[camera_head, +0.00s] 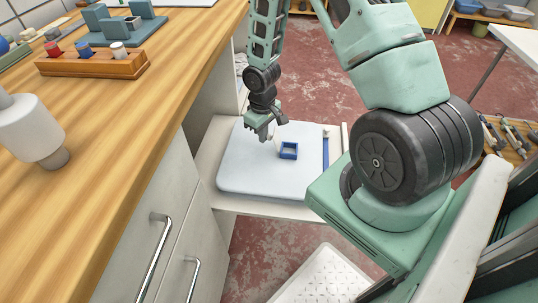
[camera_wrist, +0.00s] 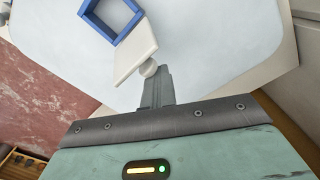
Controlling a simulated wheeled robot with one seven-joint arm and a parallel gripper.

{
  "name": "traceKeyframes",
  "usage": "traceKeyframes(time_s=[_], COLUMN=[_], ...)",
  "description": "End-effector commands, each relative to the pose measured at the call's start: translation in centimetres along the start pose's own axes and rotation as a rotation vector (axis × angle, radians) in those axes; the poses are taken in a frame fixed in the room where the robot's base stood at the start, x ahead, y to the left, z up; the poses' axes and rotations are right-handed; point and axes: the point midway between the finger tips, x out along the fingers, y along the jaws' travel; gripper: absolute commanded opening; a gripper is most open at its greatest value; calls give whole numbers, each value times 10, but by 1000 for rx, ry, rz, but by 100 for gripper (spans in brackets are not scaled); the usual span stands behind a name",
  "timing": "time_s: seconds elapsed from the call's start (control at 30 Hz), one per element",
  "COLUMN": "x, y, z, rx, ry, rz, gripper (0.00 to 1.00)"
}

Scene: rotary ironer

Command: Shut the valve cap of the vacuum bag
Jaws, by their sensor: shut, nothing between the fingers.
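The pale vacuum bag (camera_head: 245,170) lies flat on a white shelf, and it also fills the upper part of the wrist view (camera_wrist: 220,45). Its valve is a blue square frame (camera_head: 289,151), also seen in the wrist view (camera_wrist: 88,13). The valve cap, a white plate (camera_wrist: 136,52) with a small round knob, stands open at the frame's edge. My gripper (camera_wrist: 152,76) is shut and empty. Its tips are right at the knob; I cannot tell whether they touch it. In the head view my gripper (camera_head: 262,133) is beside the frame, on its left.
A blue strip (camera_head: 325,153) runs along the bag's right side. The wooden counter (camera_head: 150,110) with cabinet drawers stands to the left, holding an orange block with several knobs (camera_head: 95,65). A white perforated tray (camera_head: 322,277) is low in front. Red floor is open beyond the shelf.

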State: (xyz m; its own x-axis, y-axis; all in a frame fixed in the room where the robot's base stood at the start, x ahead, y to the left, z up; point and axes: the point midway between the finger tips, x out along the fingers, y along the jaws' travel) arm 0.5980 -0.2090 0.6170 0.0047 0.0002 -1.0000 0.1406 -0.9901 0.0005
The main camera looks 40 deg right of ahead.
Motion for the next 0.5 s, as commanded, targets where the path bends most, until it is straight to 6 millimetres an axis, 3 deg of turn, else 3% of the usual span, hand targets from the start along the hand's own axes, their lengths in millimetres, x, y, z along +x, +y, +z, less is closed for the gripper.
traceKeyframes(time_s=[0.5], x=[0], y=[11], z=[24], rx=[7], ry=[-17], rz=[-1], gripper=[0])
